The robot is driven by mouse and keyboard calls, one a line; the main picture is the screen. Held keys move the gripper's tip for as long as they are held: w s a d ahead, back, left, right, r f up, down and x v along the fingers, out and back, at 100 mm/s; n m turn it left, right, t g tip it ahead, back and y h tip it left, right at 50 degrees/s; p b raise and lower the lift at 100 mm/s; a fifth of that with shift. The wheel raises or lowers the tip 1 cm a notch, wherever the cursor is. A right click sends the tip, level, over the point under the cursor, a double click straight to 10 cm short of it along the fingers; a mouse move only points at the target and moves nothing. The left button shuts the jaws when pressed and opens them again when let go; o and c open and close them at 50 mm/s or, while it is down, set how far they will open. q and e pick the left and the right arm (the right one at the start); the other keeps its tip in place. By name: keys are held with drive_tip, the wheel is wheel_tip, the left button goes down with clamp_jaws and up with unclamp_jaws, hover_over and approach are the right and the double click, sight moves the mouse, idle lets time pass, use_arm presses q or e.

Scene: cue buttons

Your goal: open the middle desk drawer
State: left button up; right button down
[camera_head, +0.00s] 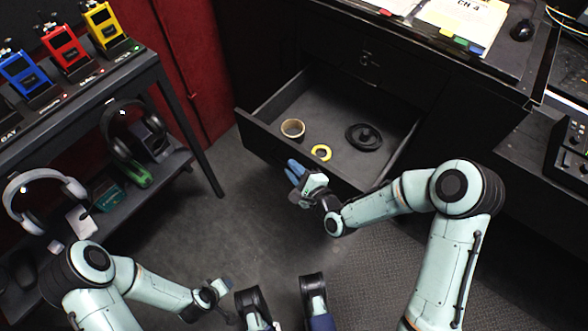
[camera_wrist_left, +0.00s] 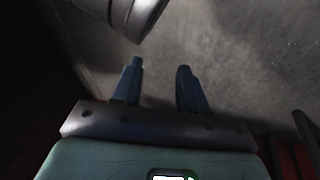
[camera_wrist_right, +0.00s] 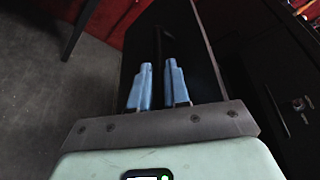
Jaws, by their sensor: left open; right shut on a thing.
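The desk drawer (camera_head: 300,147) stands pulled well out from the dark desk, below a closed drawer front (camera_head: 385,65) with a lock. The right wrist view shows these fingers (camera_wrist_right: 160,85) with a narrow gap against the dark drawer. My left gripper (camera_head: 224,287) is open and empty, low over the floor, also in the left wrist view (camera_wrist_left: 157,80).
A shelf rack at left holds blue, red and yellow radios (camera_head: 62,45), headphones (camera_head: 135,130) and a green item (camera_head: 136,174). Papers (camera_head: 465,20) and a mouse (camera_head: 522,30) lie on the desk. The floor (camera_head: 235,215) before the drawer is clear.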

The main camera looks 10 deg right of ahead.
drive_tip(key=c, duration=1.5)
unclamp_jaws()
drive_tip(key=shift+o, duration=0.2)
use_arm(q)
drive_tip(key=s+d+r+g+h+p, duration=0.1)
drive_tip(key=s+d+r+g+p, duration=0.2)
drive_tip(key=s, duration=0.7)
drive_tip(key=shift+s+d+r+m+g+h+p, duration=0.35)
drive_tip(key=shift+d+r+p, duration=0.8)
drive_tip(key=shift+r+p, duration=1.3)
use_arm(e)
drive_tip(key=v, duration=1.3)
drive_tip(key=shift+s+b, duration=0.25)
drive_tip(key=shift+b, duration=0.05)
use_arm(q)
drive_tip(key=shift+r, duration=0.35)
